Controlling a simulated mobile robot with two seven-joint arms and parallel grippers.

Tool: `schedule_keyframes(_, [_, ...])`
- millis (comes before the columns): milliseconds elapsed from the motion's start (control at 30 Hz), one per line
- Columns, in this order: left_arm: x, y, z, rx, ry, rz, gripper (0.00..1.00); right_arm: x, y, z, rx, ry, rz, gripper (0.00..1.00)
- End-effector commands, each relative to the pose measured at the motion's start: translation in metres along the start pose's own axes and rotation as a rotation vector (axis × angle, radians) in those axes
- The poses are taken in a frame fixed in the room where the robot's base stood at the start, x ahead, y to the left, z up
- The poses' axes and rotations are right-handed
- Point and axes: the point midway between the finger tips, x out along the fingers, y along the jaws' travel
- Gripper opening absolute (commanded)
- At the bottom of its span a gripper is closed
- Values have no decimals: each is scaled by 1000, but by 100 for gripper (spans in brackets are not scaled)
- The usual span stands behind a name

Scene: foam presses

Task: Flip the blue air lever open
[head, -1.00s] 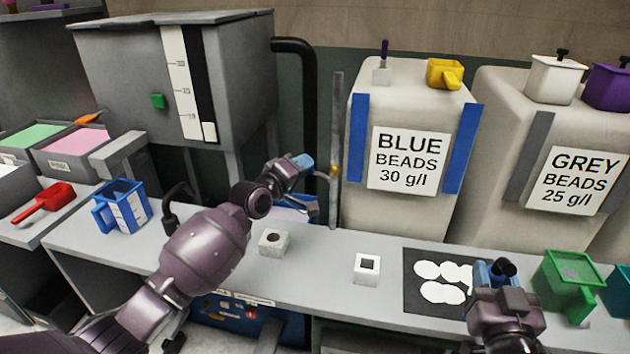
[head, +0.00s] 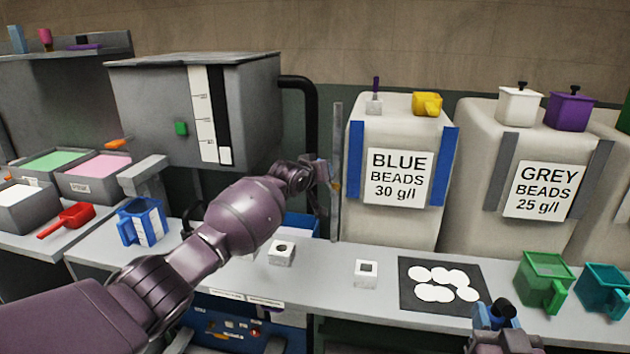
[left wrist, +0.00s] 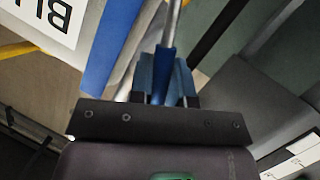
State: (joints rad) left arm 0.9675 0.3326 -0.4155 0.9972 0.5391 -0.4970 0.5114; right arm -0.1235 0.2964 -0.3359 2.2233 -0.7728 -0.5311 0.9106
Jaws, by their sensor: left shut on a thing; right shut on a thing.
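The blue air lever (left wrist: 163,72) shows in the left wrist view as a deep-blue bar between my left gripper's two lighter-blue fingertips. A pale upright pipe (left wrist: 173,22) runs beyond it. My left gripper (left wrist: 162,84) is shut on the lever. In the head view my left gripper (head: 322,178) is beside the upright pipe (head: 337,150), left of the blue beads container (head: 400,225); my own wrist hides the lever there. My right gripper (head: 494,312) is at the bottom right, shut on a small dark round-ended thing (head: 504,307).
The bench (head: 335,295) carries two white blocks with holes (head: 366,281), a black mat (head: 405,300) with white discs, a blue jug (head: 150,215) and green (head: 540,280) and teal jugs (head: 605,285). A grey hopper (head: 150,100) stands behind my left arm.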

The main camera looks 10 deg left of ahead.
Motion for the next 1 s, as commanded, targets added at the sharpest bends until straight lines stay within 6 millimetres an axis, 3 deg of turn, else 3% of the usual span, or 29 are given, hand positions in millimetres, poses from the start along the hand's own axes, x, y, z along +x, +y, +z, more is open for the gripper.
schedule_keyframes(400, [11,22,-3,267,-58,-108,0,3,0,-31,0,13,0,6])
schedule_keyframes(1000, [14,27,1,362,-78,-148,0,4,0,-38,0,14,0,6])
